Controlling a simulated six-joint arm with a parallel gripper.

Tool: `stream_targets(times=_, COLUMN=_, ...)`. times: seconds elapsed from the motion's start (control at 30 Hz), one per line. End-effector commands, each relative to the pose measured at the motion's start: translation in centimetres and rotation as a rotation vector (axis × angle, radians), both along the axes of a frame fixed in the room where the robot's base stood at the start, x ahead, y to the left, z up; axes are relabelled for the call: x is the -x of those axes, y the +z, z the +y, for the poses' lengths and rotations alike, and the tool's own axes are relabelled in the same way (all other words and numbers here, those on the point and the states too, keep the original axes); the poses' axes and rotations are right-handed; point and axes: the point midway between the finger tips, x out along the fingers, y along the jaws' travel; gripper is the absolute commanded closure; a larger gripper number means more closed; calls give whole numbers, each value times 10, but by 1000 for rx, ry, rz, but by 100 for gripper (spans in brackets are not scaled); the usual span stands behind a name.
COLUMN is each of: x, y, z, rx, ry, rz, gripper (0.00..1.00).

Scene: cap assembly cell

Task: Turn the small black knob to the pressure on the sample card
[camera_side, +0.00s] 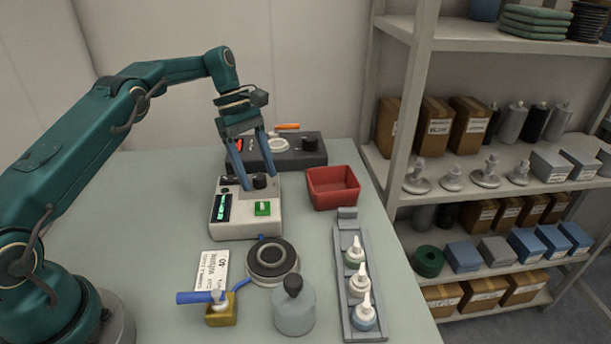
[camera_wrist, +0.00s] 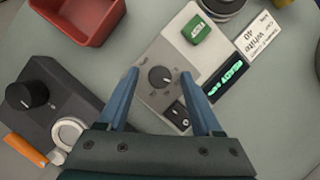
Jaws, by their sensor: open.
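The small black knob (camera_side: 260,181) sits on top of a white box (camera_side: 245,228) with a lit green display (camera_side: 223,208) and a green button (camera_side: 263,208). In the wrist view, the knob (camera_wrist: 161,77) has a pale pointer mark and a printed scale around it. My gripper (camera_wrist: 159,74) is open and points down at the box, one finger on each side of the knob with gaps between. The display (camera_wrist: 225,80) shows digits that I cannot read surely. The sample card (camera_wrist: 258,35) lies flat beside the box and shows "White" and "40"; the side view also has it (camera_side: 213,272).
A dark device (camera_side: 255,152) with a larger black knob (camera_side: 310,144) stands behind the box. A red bin (camera_side: 333,188) is to the right. In front are a round black-topped unit (camera_side: 272,260), a grey bottle (camera_side: 294,308), a yellow block (camera_side: 221,312) and a rack (camera_side: 345,235) of pump bottles.

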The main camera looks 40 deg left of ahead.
Motion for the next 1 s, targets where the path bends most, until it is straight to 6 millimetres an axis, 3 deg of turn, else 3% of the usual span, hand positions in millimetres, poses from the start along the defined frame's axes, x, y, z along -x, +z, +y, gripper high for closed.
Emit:
stream_targets(times=0.47, x=2, y=1, z=0, rx=0, ry=232, rz=1, gripper=33)
stream_targets(times=1.0, x=5, y=0, z=-1, rx=0, ry=658, rz=0, gripper=33)
